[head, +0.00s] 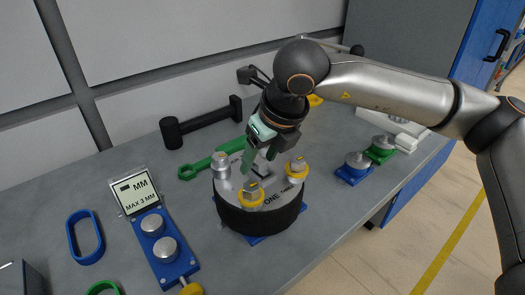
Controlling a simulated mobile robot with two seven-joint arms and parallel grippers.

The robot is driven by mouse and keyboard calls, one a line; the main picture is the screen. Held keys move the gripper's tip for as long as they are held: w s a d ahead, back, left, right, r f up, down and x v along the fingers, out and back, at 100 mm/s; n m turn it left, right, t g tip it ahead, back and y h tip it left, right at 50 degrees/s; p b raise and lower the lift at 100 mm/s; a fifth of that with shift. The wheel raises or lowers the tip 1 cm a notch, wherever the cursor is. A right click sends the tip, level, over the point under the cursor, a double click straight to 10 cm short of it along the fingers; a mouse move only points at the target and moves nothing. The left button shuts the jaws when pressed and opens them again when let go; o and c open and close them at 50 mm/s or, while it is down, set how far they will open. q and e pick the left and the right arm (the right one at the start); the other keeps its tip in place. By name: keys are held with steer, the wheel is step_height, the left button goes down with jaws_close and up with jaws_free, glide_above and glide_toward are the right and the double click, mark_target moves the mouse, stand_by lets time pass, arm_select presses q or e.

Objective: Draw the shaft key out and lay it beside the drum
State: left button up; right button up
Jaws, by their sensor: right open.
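The drum (235,216) is a short dark cylinder with a grey top, standing on a blue base on the bench. Its top carries bolt-like posts, two of them with yellow rings, and lettering of which "ONE" is readable. My right gripper (260,157) reaches down from the upper right over the far middle part of the drum's top. Its green-tipped fingers are open, with nothing clearly seen between them. I cannot clearly pick out the shaft key; the fingers cover part of the drum's centre. My left gripper is out of view.
A green wrench (196,169) and a black hammer (202,124) lie behind the drum. A gauge sign (137,190) and a blue plate with silver knobs (174,269) stand left. A blue ring (85,237) lies further left. Small blue (355,170) and green (380,152) bases stand right.

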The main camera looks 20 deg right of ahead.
steer(key=shift+c, duration=0.3)
jaws_close()
stand_by(0.7)
